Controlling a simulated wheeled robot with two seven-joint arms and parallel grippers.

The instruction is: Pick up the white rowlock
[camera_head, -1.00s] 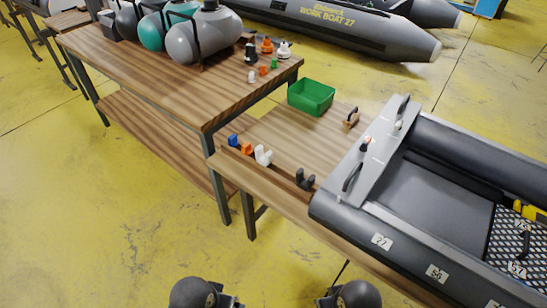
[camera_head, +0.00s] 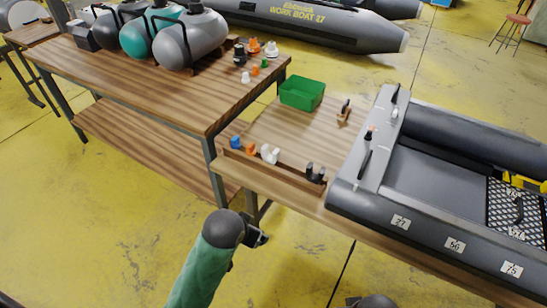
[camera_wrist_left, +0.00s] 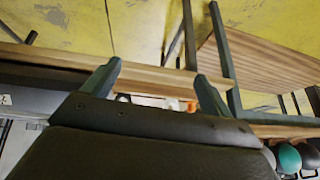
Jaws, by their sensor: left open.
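The white rowlock (camera_head: 270,153) stands at the front edge of the low wooden table, between an orange rowlock (camera_head: 250,149) and a black rowlock (camera_head: 316,172). My left gripper (camera_head: 258,236) is in front of and below the table edge, apart from the white rowlock. In the left wrist view its fingers (camera_wrist_left: 158,70) are spread and empty. Small white (camera_wrist_left: 172,103) and orange (camera_wrist_left: 191,107) parts show beyond them, partly hidden by the gripper body. Only a dark rounded part of my right arm shows at the bottom of the head view; its gripper is not visible.
A blue rowlock (camera_head: 236,142) stands left of the orange one. A green bin (camera_head: 302,93) and a brown part (camera_head: 344,111) are farther back. A grey inflatable boat (camera_head: 362,205) occupies the right. A higher workbench (camera_head: 160,85) with cylinders stands left.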

